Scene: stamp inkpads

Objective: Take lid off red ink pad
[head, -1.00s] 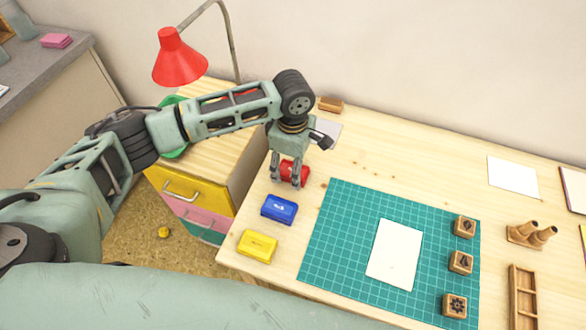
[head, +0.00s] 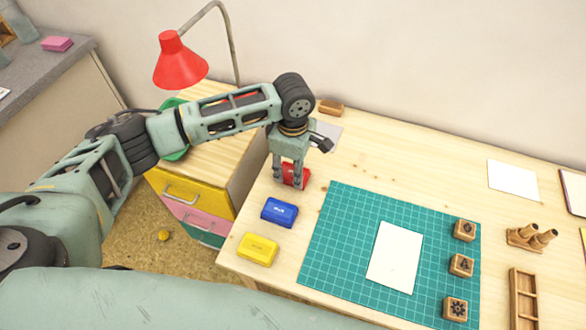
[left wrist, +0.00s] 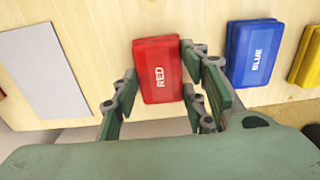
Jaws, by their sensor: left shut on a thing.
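The red ink pad (head: 289,172) stands near the left edge of the wooden table, partly hidden by my left gripper (head: 287,182). In the left wrist view its red lid (left wrist: 157,68) shows from above, marked RED, lying between the fingers. My left gripper points down and is shut on the red ink pad at about lid height. I cannot tell whether the lid is apart from the base. My right gripper is in neither view.
A blue ink pad (head: 279,212) and a yellow ink pad (head: 258,249) lie in front of the red one. A green cutting mat (head: 340,250) with white paper (head: 394,257) is to the right. A red lamp (head: 180,62) stands behind my left arm.

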